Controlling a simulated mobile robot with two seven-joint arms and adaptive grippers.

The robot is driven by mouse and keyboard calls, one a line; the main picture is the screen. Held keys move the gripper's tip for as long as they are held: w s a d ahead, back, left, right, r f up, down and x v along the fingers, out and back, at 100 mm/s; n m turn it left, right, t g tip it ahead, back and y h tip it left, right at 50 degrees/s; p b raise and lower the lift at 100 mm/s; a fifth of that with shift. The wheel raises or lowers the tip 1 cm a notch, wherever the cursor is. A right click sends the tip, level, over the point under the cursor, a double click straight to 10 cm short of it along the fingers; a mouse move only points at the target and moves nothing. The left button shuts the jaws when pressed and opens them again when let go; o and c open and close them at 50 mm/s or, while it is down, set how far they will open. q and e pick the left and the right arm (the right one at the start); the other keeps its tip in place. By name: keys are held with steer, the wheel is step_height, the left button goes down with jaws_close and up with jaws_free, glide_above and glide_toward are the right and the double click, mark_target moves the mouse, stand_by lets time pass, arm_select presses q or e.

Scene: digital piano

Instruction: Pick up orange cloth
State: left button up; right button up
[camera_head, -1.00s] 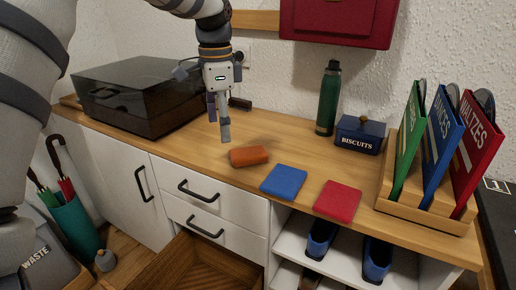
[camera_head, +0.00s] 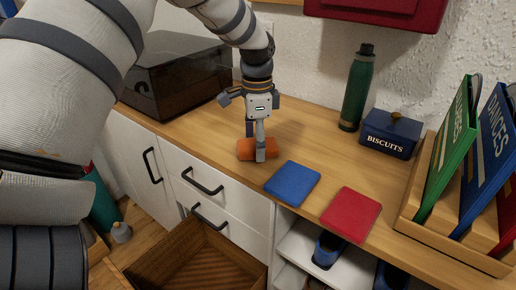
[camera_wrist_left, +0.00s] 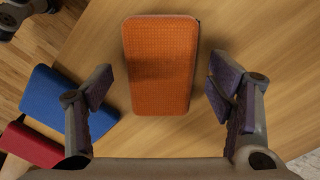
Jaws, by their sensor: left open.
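The orange cloth (camera_head: 243,149) is a folded, thick rectangular pad lying on the wooden sideboard top. In the wrist view the orange cloth (camera_wrist_left: 160,65) lies ahead of and between the open fingers, with bare wood showing on both sides of it. My left gripper (camera_head: 257,150) points down over the cloth in the head view, one finger in front of it and hiding part of it. In the wrist view the left gripper (camera_wrist_left: 162,108) is open and empty, its fingers apart from the cloth. My right gripper is not in view.
A blue cloth (camera_head: 292,183) and a red cloth (camera_head: 350,214) lie to the right. Behind them stand a green bottle (camera_head: 357,90) and a biscuit tin (camera_head: 391,134). A dark-lidded box (camera_head: 180,80) is at the left. An open drawer (camera_head: 200,262) juts out below.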

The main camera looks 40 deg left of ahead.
arm_select(q)
steer(key=shift+f, duration=0.35)
steer(key=shift+r, duration=0.1)
steer(key=c, duration=1.1)
